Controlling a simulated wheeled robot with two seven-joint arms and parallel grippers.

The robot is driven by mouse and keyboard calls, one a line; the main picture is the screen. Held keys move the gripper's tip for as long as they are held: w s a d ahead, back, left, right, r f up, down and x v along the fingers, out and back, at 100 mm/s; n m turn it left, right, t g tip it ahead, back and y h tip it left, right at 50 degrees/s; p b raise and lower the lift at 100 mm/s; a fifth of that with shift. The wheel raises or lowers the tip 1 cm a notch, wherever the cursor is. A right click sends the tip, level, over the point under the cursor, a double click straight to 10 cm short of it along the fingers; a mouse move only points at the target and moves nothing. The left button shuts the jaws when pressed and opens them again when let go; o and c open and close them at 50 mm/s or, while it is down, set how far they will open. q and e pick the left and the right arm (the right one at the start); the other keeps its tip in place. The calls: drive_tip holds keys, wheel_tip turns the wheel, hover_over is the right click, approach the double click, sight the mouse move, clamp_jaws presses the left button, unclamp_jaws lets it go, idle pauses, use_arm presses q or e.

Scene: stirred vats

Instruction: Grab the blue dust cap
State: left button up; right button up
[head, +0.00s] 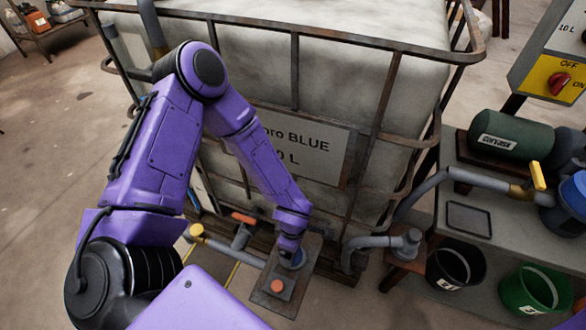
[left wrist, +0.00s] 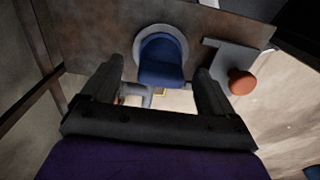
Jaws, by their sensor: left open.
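The blue dust cap (left wrist: 162,58) sits on a round grey collar on a rusty brown plate (left wrist: 95,30) in the left wrist view. In the head view the cap (head: 294,260) shows just below my left gripper (head: 290,246), which partly hides it. My left gripper (left wrist: 157,78) is open, with one finger to each side of the cap's line. Nothing is between the fingers that I can see held. Whether the fingers touch the cap cannot be told. My right gripper is not in view.
A red-orange knob (left wrist: 242,82) on a grey block stands close beside the cap. A caged white tank (head: 300,55) rises behind. A pipe with an orange handle (head: 243,218) lies left. A grey pipe elbow (head: 385,243), black bucket (head: 455,268) and green bucket (head: 532,290) stand right.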

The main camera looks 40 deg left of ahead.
use_arm(q)
drive_tip(key=shift+s+a+f, duration=0.1)
drive_tip(key=shift+f, duration=0.5)
drive_tip(key=c, duration=1.2)
drive_tip(key=shift+o, duration=0.2)
